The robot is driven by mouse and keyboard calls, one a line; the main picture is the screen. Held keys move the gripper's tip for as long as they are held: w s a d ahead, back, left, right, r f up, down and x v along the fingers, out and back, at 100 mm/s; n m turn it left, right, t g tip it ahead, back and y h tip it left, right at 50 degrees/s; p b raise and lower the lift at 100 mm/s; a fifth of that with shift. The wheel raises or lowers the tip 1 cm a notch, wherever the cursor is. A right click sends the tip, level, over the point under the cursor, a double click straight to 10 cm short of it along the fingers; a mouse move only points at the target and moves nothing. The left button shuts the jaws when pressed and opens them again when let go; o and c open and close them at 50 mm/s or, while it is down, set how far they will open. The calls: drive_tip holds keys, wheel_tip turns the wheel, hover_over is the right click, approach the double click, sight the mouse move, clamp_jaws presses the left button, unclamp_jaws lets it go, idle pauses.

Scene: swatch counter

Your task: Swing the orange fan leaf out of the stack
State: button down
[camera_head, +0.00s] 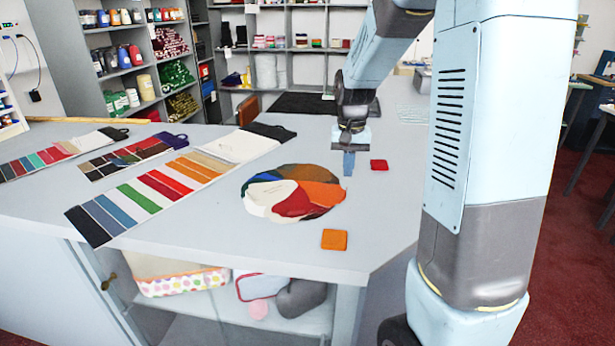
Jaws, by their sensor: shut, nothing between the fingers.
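The fan stack lies on the grey counter (225,215) as a rounded spread of coloured leaves. The orange fan leaf (323,193) shows on its right side. A white leaf (265,194) and a red leaf (294,204) lie at the front left and front middle. Blue, green and dark leaves show at the back left, and a brown-orange leaf (305,173) at the back. My gripper (348,172) points down, shut and empty, just beyond the right back edge of the fan. Whether its tip touches the counter is unclear.
A small orange square (334,239) lies in front of the fan, and a red square (379,164) lies right of my gripper. Long swatch strips (168,190) lie on the left. The counter's front edge is close to the orange square. Shelves stand behind.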

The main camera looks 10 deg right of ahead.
wheel_tip(320, 180, up, 5)
drive_tip(key=shift+r, duration=0.1)
idle(0.4)
drive_tip(key=s+a+r+n+t, duration=0.1)
drive_tip(key=s+r+t, duration=0.1)
drive_tip(key=s, duration=0.6)
drive_tip(key=s+a+r+n+t, duration=0.1)
drive_tip(key=s+r, duration=0.3)
drive_tip(key=s, duration=0.4)
drive_tip(key=s+a+r+n+t, duration=0.1)
drive_tip(key=s+r+t, duration=0.1)
drive_tip(key=s, duration=0.6)
drive_tip(key=shift+a+r+n+t, duration=0.3)
drive_tip(key=shift+r+n, duration=0.1)
drive_tip(key=shift+r, duration=0.05)
